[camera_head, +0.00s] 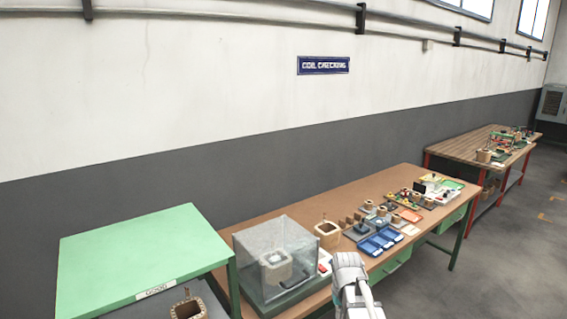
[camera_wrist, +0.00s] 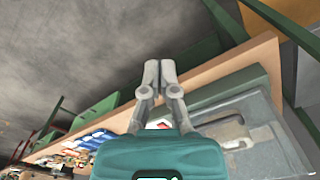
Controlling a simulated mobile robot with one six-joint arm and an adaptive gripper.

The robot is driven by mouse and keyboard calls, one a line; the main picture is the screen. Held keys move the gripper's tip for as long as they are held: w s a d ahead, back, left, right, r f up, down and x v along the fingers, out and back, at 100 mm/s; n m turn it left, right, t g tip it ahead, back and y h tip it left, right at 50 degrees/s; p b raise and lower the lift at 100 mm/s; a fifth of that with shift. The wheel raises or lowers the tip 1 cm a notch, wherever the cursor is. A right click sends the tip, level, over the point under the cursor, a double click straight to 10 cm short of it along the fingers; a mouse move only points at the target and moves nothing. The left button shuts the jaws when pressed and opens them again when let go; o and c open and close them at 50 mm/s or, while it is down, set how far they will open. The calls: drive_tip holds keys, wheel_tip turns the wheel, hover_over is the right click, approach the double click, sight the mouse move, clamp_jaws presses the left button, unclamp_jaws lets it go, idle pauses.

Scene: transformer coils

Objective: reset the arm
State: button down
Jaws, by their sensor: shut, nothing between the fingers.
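My gripper (camera_wrist: 159,74) is in the middle of the wrist view, its two fingers together with nothing between them. It is in the air above the front edge of the brown workbench (camera_wrist: 245,57). In the head view my pale arm (camera_head: 352,285) rises at the bottom centre, in front of the workbench (camera_head: 300,212); the gripper cannot be made out there. The arm is just right of a clear box (camera_head: 275,245) with a coil (camera_head: 276,266) inside.
A green-topped stand (camera_head: 140,250) is at left, with a coil (camera_head: 188,309) on its lower shelf. Blue trays (camera_head: 380,241), another coil (camera_head: 327,234) and small parts cover the workbench. A second bench (camera_head: 480,147) stands at the back right. The floor (camera_head: 500,270) at right is clear.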

drive_tip(key=s+f+b, duration=0.2)
drive_tip(key=s+f, duration=0.1)
drive_tip(key=s, duration=0.7)
drive_tip(key=shift+s+f+b, duration=0.25)
drive_tip(key=shift+f+b, duration=0.05)
drive_tip(key=shift+b, duration=0.05)
idle(1.4)
